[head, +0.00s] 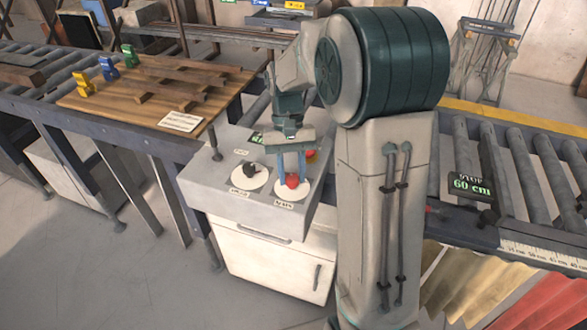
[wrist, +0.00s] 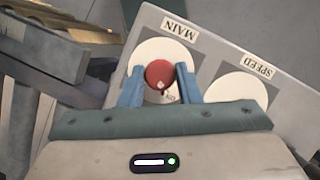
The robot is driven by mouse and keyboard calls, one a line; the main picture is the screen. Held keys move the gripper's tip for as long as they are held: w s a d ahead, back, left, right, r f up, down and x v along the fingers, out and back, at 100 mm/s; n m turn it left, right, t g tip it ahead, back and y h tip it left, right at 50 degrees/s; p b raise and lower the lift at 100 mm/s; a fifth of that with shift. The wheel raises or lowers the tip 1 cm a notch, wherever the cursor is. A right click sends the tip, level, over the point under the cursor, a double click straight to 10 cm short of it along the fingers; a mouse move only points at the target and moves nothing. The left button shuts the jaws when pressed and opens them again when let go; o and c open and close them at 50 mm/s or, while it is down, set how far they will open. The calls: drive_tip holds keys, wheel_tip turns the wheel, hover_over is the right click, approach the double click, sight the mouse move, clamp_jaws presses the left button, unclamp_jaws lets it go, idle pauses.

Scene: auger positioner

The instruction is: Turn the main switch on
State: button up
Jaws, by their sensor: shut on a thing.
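The main switch is a red knob (head: 292,181) on a white round plate, on top of the grey control box (head: 213,199). In the wrist view the red knob (wrist: 160,74) sits below the label MAIN (wrist: 180,27). My gripper (head: 291,178) points down at the knob. In the wrist view its two blue fingers stand on either side of the knob, shut on it. Which way the knob is turned is hard to tell.
A black speed knob (head: 251,170) on its own white plate stands left of the red knob. A wooden board (head: 150,85) with coloured figures lies at left; a roller conveyor (head: 510,150) with a 60 cm display runs at right.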

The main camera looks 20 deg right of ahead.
drive_tip(key=shift+a+n+h, duration=0.1)
drive_tip(key=shift+n+h, duration=0.5)
drive_tip(key=shift+n, duration=0.9)
drive_tip(key=o, duration=0.9)
drive_tip(key=shift+s, duration=0.1)
drive_tip(key=shift+o, duration=0.2)
drive_tip(key=shift+r, duration=0.1)
drive_tip(key=v, duration=1.3)
drive_tip(key=shift+r+b, duration=0.3)
drive_tip(key=shift+b, duration=0.05)
drive_tip(key=shift+a, duration=0.1)
